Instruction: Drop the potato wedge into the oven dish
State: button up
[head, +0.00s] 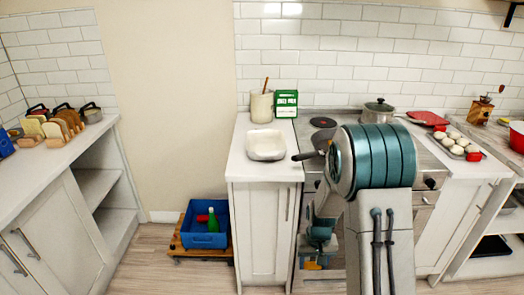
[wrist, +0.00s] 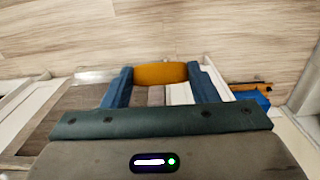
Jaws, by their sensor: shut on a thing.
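The potato wedge (wrist: 160,74) is orange-yellow and sits crosswise between the two blue fingers of my gripper (wrist: 162,88) in the wrist view. My gripper is shut on it. In the head view my gripper (head: 316,258) hangs low in front of the stove, below counter height, with a bit of the wedge (head: 312,266) showing at its tip. A pale rectangular dish, which looks like the oven dish (head: 266,145), stands on the white counter left of the stove. It looks empty. My gripper is below and to the right of it.
A pan handle (head: 304,156) sticks out left over the stove edge. A lidded pot (head: 379,110) is at the stove's back.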

aim_at(270, 149)
jog(key=u, duration=2.05)
jog(key=i, duration=1.95)
jog(key=z, duration=1.6)
